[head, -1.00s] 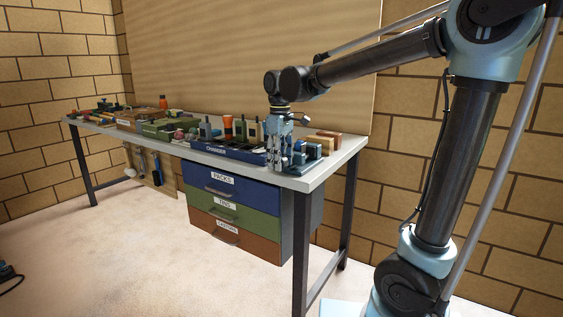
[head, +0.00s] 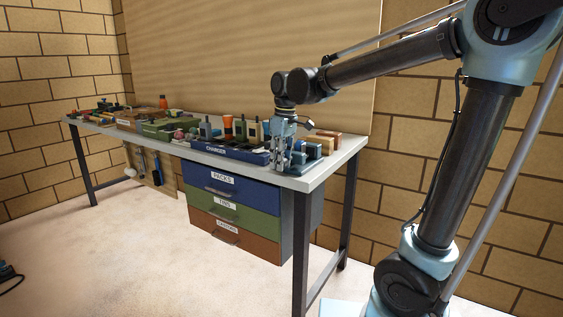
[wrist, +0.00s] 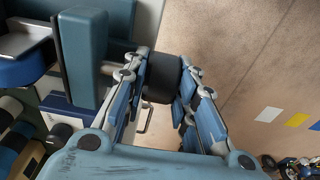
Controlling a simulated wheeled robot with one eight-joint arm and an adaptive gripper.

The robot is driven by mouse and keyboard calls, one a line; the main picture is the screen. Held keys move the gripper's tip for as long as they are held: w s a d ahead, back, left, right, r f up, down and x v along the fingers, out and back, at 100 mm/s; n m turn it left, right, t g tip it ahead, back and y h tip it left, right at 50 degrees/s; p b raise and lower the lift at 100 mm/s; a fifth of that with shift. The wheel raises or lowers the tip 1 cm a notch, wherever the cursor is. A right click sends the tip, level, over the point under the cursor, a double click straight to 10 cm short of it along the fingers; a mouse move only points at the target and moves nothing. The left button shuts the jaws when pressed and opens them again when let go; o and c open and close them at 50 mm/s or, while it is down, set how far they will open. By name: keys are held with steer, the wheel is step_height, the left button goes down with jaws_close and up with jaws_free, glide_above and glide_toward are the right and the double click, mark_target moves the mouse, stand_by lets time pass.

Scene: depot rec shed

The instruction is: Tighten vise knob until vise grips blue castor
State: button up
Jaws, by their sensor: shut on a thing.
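My gripper (wrist: 168,88) has its blue fingers on both sides of the black vise knob (wrist: 162,76) and is shut on it. The slate-blue vise (wrist: 84,52) stands just left of the knob in the wrist view, with an upright block and metal plates beside it. In the head view my gripper (head: 284,158) points down at the front right of the bench, against the small blue vise (head: 298,159).
The grey bench (head: 325,172) ends close to the vise. A blue charger tray (head: 228,151) with upright devices stands to its left, and wooden blocks (head: 327,140) lie behind. Labelled drawers (head: 232,210) hang below. The floor in front is clear.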

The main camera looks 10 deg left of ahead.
stand_by(0.3)
steer(key=o, duration=1.1)
steer(key=shift+c, duration=0.2)
step_height(320, 180, up, 12)
steer(key=d, duration=0.1)
steer(key=shift+s+d, duration=0.2)
steer(key=shift+d, duration=0.05)
steer(key=shift+d+f, duration=0.1)
steer(key=shift+f, duration=0.05)
